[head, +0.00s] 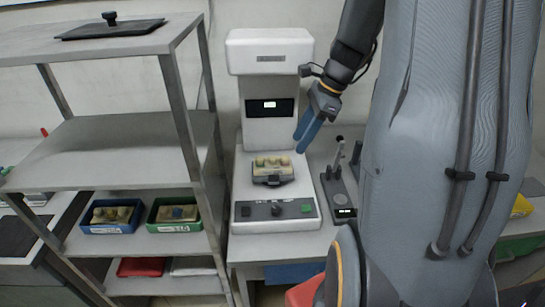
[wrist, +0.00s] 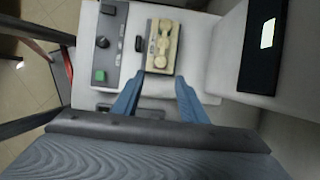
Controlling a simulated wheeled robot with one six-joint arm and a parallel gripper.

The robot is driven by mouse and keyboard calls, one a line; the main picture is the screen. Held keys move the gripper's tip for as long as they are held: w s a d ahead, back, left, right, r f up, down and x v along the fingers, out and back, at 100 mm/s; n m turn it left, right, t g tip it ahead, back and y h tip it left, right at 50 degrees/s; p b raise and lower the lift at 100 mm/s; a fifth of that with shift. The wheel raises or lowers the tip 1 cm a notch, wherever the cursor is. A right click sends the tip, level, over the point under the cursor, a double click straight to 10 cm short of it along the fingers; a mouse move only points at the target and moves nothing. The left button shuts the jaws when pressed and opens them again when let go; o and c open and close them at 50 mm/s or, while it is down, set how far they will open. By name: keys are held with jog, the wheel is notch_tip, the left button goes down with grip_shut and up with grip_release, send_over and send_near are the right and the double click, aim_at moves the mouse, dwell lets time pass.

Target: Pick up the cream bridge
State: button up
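The cream bridge (head: 271,161) lies on top of a tan block (head: 272,171) on the bed of a white machine (head: 245,170). In the wrist view the cream bridge (wrist: 162,42) is a small knobbly piece along the middle of the tan block (wrist: 172,62). My gripper (head: 302,144) has two blue fingers pointing down and left, above and to the right of the block. In the wrist view my gripper (wrist: 156,82) is open and empty, its fingers apart, with the block beyond the tips.
The machine's upper head (head: 270,52) and column rise behind the block. A dark stand with a lever (head: 340,190) is at the right. At the left, a shelf holds a blue bin (head: 112,228) and a green bin (head: 175,227), each with small pieces inside.

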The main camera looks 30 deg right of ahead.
aim_at(278, 157)
jog(key=a, duration=0.1)
jog(key=w+a, duration=0.1)
jog(key=a, duration=0.1)
jog(key=shift+w+a+p, duration=0.2)
jog(key=shift+a+p, duration=0.1)
jog(key=shift+p, duration=0.05)
jog(key=shift+p+x, duration=0.35)
jog(key=shift+x, duration=2.2)
grip_shut()
